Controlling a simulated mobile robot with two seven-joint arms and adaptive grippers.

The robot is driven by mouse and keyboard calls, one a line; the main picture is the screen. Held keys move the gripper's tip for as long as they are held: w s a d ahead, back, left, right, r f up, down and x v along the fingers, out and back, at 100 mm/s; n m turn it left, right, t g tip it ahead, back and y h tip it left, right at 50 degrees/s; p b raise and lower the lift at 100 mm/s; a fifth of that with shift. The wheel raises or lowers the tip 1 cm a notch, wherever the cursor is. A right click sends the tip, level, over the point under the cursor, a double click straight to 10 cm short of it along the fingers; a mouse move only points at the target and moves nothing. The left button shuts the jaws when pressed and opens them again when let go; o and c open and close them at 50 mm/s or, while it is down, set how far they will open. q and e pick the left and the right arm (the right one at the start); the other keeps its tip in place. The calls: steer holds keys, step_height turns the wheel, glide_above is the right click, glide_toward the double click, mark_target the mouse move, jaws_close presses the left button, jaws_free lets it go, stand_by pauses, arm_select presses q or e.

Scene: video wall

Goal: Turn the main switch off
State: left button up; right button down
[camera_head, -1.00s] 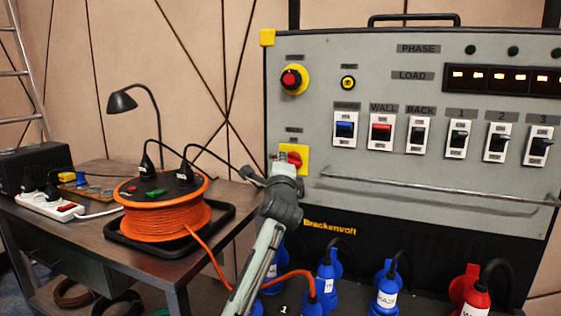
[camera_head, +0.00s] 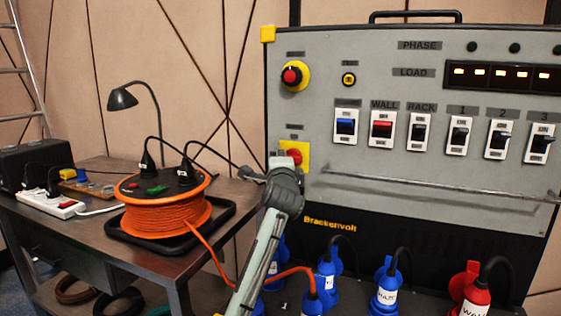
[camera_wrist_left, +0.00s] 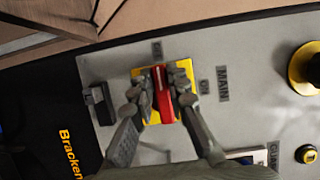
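The main switch (camera_head: 294,155) is a red handle on a yellow plate at the panel's left side. In the left wrist view the red handle (camera_wrist_left: 164,93) stands upright in the picture, its upper end towards a small label. An ON label lies to its right, beside MAIN. My left gripper (camera_head: 283,165) is at the switch. In the wrist view its fingers (camera_wrist_left: 162,98) lie close along both sides of the handle and appear shut on it. The gripper partly hides the switch in the head view. My right gripper is not in view.
A round red button on yellow (camera_head: 292,76) sits above the switch. A row of rocker switches (camera_head: 382,130) and a metal rail (camera_head: 430,184) lie to the right. A table (camera_head: 70,215) with an orange cable reel (camera_head: 165,215) stands left. Blue plugs (camera_head: 327,275) are below.

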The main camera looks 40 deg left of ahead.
arm_select(q)
steer(key=o, duration=0.4)
steer(key=shift+w+d+f, duration=0.1)
steer(key=shift+w+d, duration=0.15)
steer(key=shift+d, duration=0.15)
steer(key=shift+s+a, duration=0.1)
steer(key=shift+s, duration=0.1)
steer(key=v, duration=1.1)
steer(key=shift+s+d, duration=0.25)
steer(key=shift+s, duration=0.05)
